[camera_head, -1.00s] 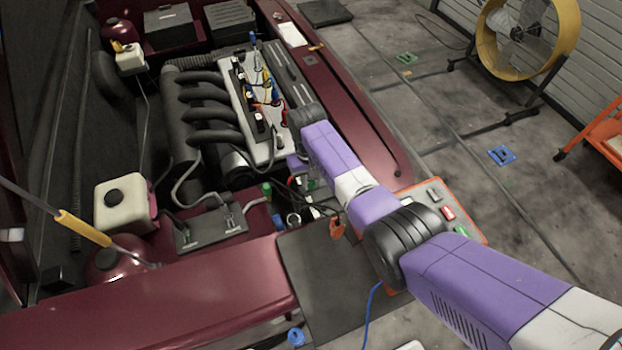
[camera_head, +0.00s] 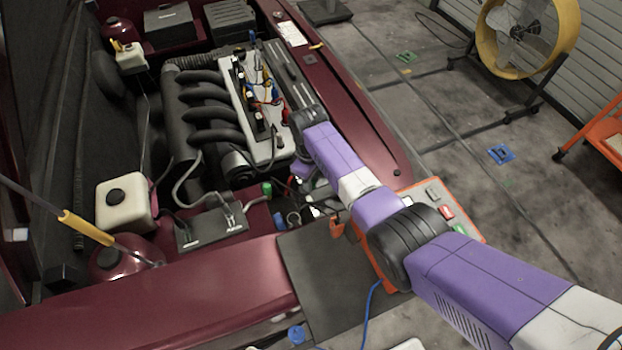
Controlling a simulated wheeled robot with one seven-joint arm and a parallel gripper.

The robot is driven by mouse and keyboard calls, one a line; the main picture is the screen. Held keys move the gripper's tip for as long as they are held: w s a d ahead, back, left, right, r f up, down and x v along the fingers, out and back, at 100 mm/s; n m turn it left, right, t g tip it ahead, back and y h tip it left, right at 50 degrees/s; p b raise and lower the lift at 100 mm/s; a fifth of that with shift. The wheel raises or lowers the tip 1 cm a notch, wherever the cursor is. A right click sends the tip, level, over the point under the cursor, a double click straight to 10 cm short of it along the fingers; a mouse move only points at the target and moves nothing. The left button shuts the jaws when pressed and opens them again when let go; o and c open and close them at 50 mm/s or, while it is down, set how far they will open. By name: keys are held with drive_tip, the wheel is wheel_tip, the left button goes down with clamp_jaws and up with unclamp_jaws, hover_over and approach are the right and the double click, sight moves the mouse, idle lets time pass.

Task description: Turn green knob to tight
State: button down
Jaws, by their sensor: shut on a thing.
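The green knob (camera_head: 266,188) is a small upright cap at the engine bay's front edge, right of the grey box with hoses. My purple arm reaches in from the lower right and bends down at its dark wrist joint. My gripper (camera_head: 296,176) is low in the bay, just right of the green knob and among dark hoses. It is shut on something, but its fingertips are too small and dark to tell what. I see no clear contact between them and the green knob. The knob's tightness cannot be read from here.
The engine (camera_head: 235,110) with coloured wires stands behind my gripper. A white reservoir (camera_head: 126,200) and a yellow-handled rod (camera_head: 85,228) are at left. A dark mat (camera_head: 325,275) lies over the red front edge. An orange-edged case (camera_head: 470,222) sits beneath my arm.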

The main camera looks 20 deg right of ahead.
drive_tip(key=shift+r, duration=0.1)
idle(0.3)
drive_tip(key=c, duration=1.2)
unclamp_jaws()
drive_tip(key=shift+a+r, duration=0.15)
drive_tip(key=shift+r, duration=3.7)
